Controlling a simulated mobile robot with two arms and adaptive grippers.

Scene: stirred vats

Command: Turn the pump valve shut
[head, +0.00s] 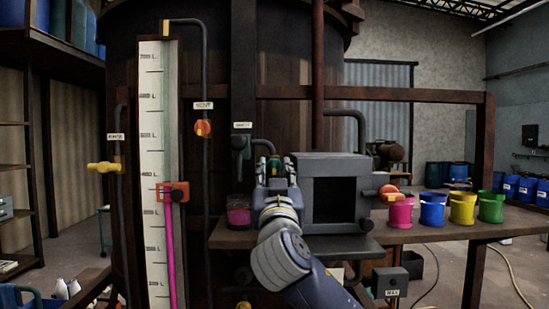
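Several valves sit on pipes at the vat, and their small labels are hard to read, so I cannot tell for sure which is the pump valve. A yellow-handled valve (104,167) is on the left pipe, its handle lying sideways under a label (115,137). An orange-red knob (203,128) is on the middle pipe under another label (203,106). A dark green valve (240,142) is further right. My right gripper (276,168) points away from me in front of the vat, its fingers apart, with something green showing between them. My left gripper is out of view.
A gauge board (152,120) with pink liquid and a red slider (180,191) stands left of centre. A grey box (334,168) sits on the bench right of my gripper. Pink (400,213), blue (432,210), yellow (462,209) and green (491,207) pots stand at right.

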